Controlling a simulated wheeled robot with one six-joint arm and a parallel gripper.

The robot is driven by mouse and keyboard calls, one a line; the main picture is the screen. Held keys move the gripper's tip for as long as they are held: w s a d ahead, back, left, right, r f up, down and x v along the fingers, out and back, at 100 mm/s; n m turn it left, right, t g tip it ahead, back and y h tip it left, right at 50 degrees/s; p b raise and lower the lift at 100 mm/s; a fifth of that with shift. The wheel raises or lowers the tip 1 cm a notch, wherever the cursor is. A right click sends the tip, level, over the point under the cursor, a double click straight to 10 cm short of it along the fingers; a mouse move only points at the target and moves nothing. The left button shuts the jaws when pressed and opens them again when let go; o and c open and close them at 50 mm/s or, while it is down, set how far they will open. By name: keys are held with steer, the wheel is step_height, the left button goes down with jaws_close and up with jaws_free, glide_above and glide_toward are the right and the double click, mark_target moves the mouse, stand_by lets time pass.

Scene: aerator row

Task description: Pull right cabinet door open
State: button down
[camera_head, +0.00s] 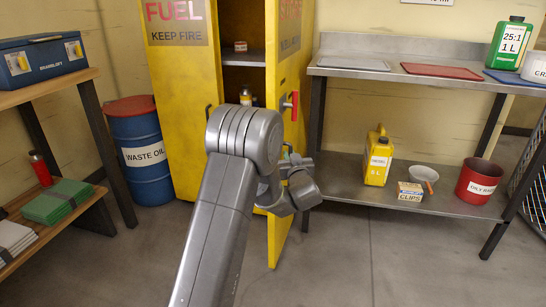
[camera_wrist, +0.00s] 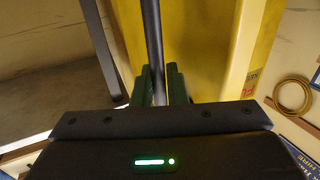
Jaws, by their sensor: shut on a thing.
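The yellow cabinet (camera_head: 183,90) stands at the back, with a red "FUEL KEEP FIRE" sign on its left door. Its right door (camera_head: 296,62) stands partly open, swung out toward me. It shows as a yellow panel in the wrist view (camera_wrist: 205,45). My gripper (camera_head: 289,154) is at the right door, largely hidden behind my arm in the head view. In the wrist view its dark green fingers (camera_wrist: 159,85) are shut on a dark upright bar handle (camera_wrist: 153,38) beside the yellow panel. A red latch (camera_head: 289,103) sits higher on the door.
A shelf inside the cabinet (camera_head: 242,57) holds a small box. A steel bench (camera_head: 430,74) stands close right of the door, with a yellow jug (camera_head: 378,160) on its lower shelf. A blue drum (camera_head: 142,155) stands left. Floor in front is clear.

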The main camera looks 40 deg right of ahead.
steer(key=shift+s+d+r+y, duration=0.2)
steer(key=shift+s+d+y, duration=0.1)
steer(key=shift+d, duration=0.05)
steer(key=shift+t, duration=0.3)
steer(key=c, duration=1.5)
jaws_free()
steer(key=shift+w+f, duration=0.1)
steer(key=shift+c, duration=0.2)
steer(key=p+v, duration=0.3)
steer(key=v, duration=1)
steer(key=shift+s+a+p, duration=0.25)
steer(key=shift+s+p, duration=0.1)
